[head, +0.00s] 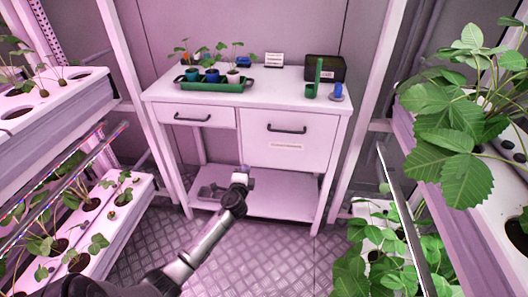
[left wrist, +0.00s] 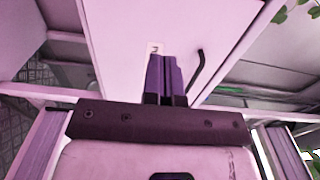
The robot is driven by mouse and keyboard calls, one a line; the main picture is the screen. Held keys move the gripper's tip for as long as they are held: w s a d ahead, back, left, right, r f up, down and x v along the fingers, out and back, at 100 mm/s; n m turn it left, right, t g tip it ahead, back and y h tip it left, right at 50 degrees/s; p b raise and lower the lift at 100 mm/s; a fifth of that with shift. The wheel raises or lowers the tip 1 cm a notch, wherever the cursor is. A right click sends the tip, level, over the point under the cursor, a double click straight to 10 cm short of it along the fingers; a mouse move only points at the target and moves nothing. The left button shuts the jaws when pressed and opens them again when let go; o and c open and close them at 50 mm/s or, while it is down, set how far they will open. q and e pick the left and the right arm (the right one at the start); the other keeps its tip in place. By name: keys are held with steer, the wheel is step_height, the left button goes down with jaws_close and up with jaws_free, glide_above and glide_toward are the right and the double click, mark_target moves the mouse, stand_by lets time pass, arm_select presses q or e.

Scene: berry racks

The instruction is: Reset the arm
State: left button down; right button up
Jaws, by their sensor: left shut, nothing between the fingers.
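My left arm comes in from the bottom left in the head view, stretched over the floor toward the white cabinet. My left gripper (head: 243,172) is at its end, in front of the cabinet's lower shelf. In the left wrist view the two fingers (left wrist: 164,75) are together, with nothing between them. A white cabinet front with a dark handle (left wrist: 196,72) shows behind the fingers there. My right gripper does not show in either view.
The white cabinet (head: 334,110) carries a green tray (head: 215,87) of potted seedlings, a dark box (head: 325,68) and a small green holder (head: 311,92). Planted racks stand left (head: 60,104) and right (head: 478,212). The patterned floor (head: 270,255) between them is clear.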

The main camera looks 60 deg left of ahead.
arm_select(q)
steer(key=s+d+r+n+g+h+p, duration=0.2)
steer(key=s+d+n+h, duration=0.1)
steer(key=d, duration=0.5)
steer(key=s+d+r+n+g+h+p, duration=0.1)
steer(key=s+d+n+g+h, duration=0.15)
steer(key=d, duration=0.55)
steer(key=s+d+r+n+g+h+p, duration=0.1)
steer(key=s+d+r+n+h+p, duration=0.2)
steer(key=d, duration=0.4)
steer(key=s+d+r+m+g+h+p, duration=0.1)
steer(key=s+d+r+g+h+p, duration=0.15)
steer(key=s+d+p, duration=0.6)
steer(key=s+d+r+m+g+h+p, duration=0.15)
steer(key=s+d+r+p, duration=0.35)
steer(key=s+d, duration=0.5)
step_height(320, 180, up, 36)
steer(key=a+p, duration=0.1)
steer(key=p, duration=3.7)
steer(key=shift+s+a+f+n+t+h, duration=0.15)
steer(key=shift+s+n+t+h, duration=0.15)
steer(key=shift+t+h, duration=0.15)
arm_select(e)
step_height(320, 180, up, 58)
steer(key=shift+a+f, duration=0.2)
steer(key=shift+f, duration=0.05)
